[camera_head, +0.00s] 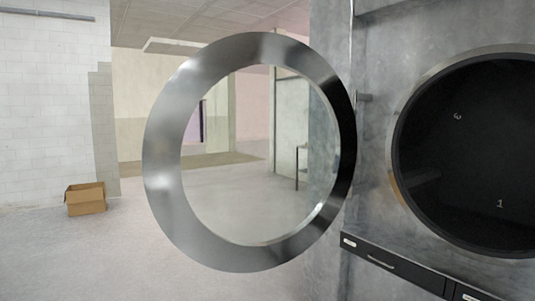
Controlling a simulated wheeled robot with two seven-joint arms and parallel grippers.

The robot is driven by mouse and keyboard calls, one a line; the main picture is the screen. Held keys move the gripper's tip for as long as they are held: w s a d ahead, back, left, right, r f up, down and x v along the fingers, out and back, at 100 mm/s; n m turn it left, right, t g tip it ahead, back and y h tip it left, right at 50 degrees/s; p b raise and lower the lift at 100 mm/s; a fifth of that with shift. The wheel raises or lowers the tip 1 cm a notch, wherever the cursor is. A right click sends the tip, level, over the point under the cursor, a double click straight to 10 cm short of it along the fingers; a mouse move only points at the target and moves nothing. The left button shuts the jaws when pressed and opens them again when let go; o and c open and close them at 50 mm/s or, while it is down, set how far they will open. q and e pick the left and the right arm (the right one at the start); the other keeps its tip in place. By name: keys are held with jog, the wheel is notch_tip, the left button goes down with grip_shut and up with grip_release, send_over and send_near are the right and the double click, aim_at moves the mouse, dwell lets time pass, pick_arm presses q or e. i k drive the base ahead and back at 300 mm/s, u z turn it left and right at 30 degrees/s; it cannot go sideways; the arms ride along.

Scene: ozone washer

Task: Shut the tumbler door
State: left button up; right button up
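The tumbler door (165,185) is a round ring of shiny metal with a see-through middle. It stands wide open, swung out to the left of the tumbler opening, near a hinge on the machine's front. The tumbler (470,150) is a dark round opening with a metal rim in the grey machine front (385,50) at the right. Small figures show on its dark inside. Neither of my grippers shows in the head view.
A black ledge with drawers (395,265) runs below the tumbler opening at the lower right. An open cardboard box (86,199) sits on the floor at the left, near a white brick wall (45,110).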

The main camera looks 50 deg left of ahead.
aim_at(169, 115)
jog(key=u, duration=3.15)
jog(key=i, duration=3.9)
jog(key=z, duration=3.7)
jog(key=i, duration=0.55)
jog(key=z, duration=0.1)
